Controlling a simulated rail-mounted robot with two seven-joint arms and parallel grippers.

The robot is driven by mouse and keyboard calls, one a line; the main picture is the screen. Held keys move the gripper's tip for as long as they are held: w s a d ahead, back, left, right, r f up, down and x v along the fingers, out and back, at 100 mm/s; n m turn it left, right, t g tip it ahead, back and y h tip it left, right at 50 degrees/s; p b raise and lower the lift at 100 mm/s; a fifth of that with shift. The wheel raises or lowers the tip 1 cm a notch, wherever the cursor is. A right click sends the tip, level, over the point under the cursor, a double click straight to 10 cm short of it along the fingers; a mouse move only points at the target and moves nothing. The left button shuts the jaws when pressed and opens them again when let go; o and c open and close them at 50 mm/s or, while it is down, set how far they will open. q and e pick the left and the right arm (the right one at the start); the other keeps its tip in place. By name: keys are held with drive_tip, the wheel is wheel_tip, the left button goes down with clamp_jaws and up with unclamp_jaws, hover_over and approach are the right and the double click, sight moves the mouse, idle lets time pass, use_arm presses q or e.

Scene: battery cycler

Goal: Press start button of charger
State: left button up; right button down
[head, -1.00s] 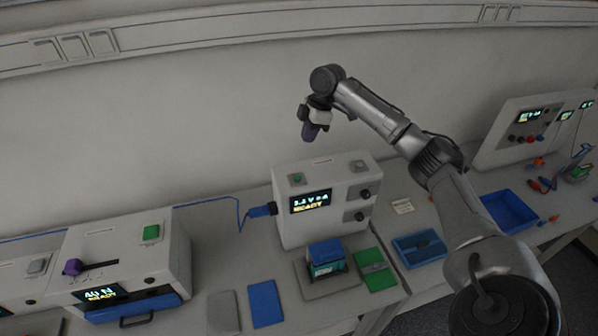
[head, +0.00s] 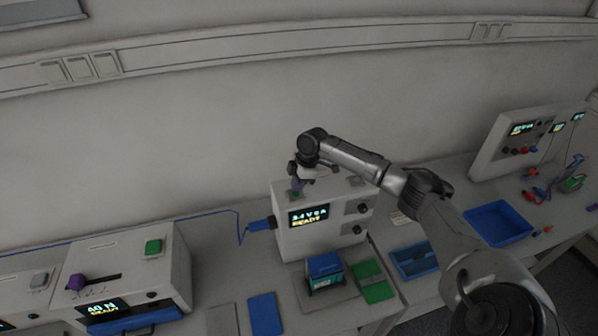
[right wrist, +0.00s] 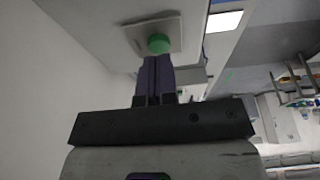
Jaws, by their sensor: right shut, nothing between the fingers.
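The charger is a light grey box (head: 285,236) in the middle of the head view, with a lit screen (head: 308,216) that reads READY in its lower line. Its round green button (right wrist: 158,43) stands on a pale square plate (right wrist: 173,31) in the right wrist view. My right gripper (head: 297,187) is over the left part of the charger's top. Its purple fingers (right wrist: 155,62) are shut and empty, with the tips right at the green button. I cannot tell if they touch it. In the head view the gripper mostly hides the button. My left gripper is not in view.
A blue plug (head: 259,225) and cable join the charger's left side. A blue-topped block (head: 324,265) stands in front. Another machine (head: 180,262) with a green button (head: 153,247) stands at left. A blue tray (head: 500,224) lies at right.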

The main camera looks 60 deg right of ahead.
drive_tip(key=shift+f, duration=0.7)
